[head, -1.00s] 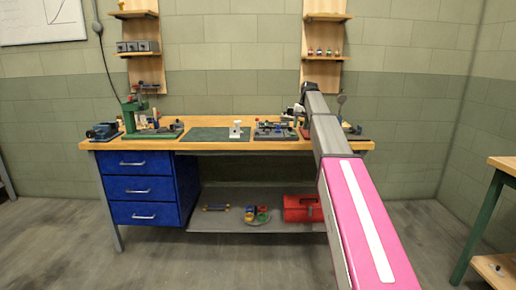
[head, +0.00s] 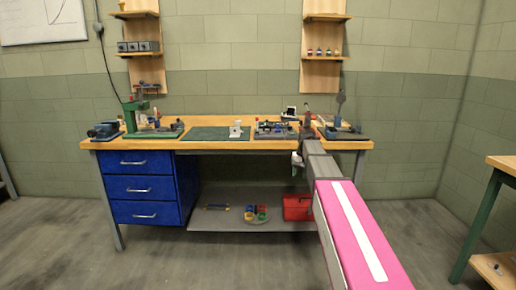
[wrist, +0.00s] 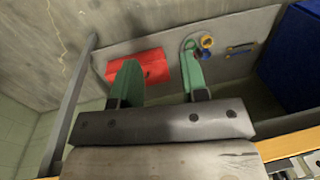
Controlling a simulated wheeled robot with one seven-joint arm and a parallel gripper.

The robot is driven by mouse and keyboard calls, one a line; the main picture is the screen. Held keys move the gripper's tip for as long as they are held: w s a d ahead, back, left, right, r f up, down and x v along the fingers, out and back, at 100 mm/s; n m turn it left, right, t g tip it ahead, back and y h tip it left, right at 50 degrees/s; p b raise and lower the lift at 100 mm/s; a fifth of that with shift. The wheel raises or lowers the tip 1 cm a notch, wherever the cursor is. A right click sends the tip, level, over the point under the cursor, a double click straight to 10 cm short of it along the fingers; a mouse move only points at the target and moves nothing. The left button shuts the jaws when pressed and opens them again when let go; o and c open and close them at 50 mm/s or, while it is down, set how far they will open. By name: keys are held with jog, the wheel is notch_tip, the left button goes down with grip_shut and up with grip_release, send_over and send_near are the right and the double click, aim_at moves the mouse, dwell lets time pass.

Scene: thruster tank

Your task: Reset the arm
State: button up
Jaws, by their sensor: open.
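My arm reaches from the lower right of the head view toward the workbench (head: 225,147). Its end is at the right part of the bench's front edge, lower than the bench top items. My gripper (wrist: 160,75) shows in the wrist view with two green fingers spread wide apart and nothing between them. In the head view the gripper is small and partly hidden by my arm. The wrist view looks down past the bench edge to the lower shelf (wrist: 225,65).
A red toolbox (head: 296,207) and several coloured small items lie on the lower shelf. Blue drawers (head: 140,188) stand at the left. Tools, a green mat (head: 205,133) and a white item (head: 236,130) are on the bench top. A second table (head: 505,165) is at right.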

jog(key=s+f, duration=1)
jog(key=s, duration=0.4)
jog(key=s+f+h, duration=0.1)
jog(key=s+f, duration=1)
jog(key=s, duration=0.4)
jog(key=shift+s+a+f+h, duration=0.2)
jog(key=shift+a+h, duration=0.1)
jog(key=shift+a, duration=0.05)
